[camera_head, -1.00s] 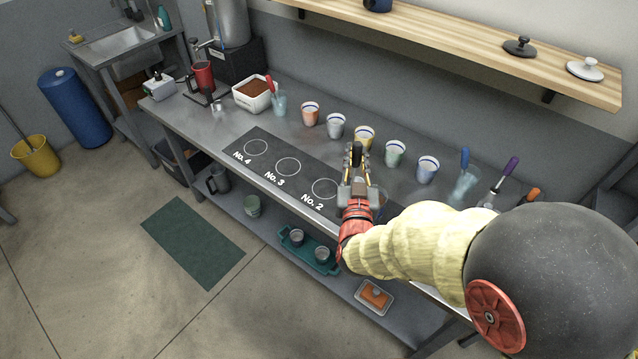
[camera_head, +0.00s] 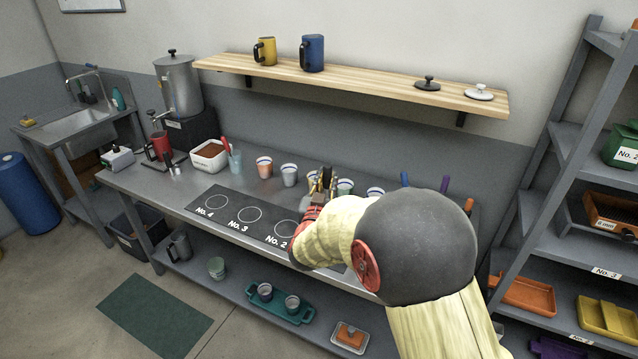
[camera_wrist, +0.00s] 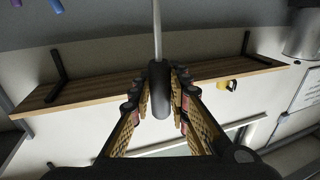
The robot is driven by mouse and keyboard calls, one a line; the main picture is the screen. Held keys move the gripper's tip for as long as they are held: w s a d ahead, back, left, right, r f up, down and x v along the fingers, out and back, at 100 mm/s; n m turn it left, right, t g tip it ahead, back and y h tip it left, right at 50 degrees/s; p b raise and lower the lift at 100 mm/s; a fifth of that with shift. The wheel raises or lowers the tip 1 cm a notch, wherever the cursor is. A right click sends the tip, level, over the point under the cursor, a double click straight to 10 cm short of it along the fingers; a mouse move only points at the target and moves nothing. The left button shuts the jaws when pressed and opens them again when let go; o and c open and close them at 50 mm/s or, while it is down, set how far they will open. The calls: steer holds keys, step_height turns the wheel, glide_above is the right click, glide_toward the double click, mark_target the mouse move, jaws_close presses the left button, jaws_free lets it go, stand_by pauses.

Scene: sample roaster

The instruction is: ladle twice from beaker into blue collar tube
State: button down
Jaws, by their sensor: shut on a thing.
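My gripper (camera_head: 322,184) is over the back part of the bench, among a row of cups. In the wrist view my gripper (camera_wrist: 160,98) is shut on a black handle (camera_wrist: 160,88) with a thin metal shaft (camera_wrist: 157,28) running out of the top of the picture. The tool's far end is out of that view. A clear vessel (camera_head: 235,160) with a red-handled tool in it stands at the left of the cups. I cannot make out a tube with a blue collar. My arm hides the right part of the bench.
Cups, including an orange one (camera_head: 264,168) and a grey one (camera_head: 289,175), stand behind a black mat (camera_head: 262,226) with numbered circles. A white tub (camera_head: 209,156) of brown grounds is at left. A wooden shelf (camera_head: 350,84) with mugs and lids hangs above. A rack (camera_head: 570,150) stands at right.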

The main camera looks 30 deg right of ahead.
mark_target(327, 188)
steer(key=shift+f+b, duration=4.25)
steer(key=shift+f, duration=1.2)
steer(key=shift+r, duration=0.15)
steer(key=shift+r+p, duration=2.4)
steer(key=shift+r, duration=1.35)
steer(key=shift+r+p, duration=1.25)
steer(key=shift+r, duration=0.65)
steer(key=shift+f, duration=0.1)
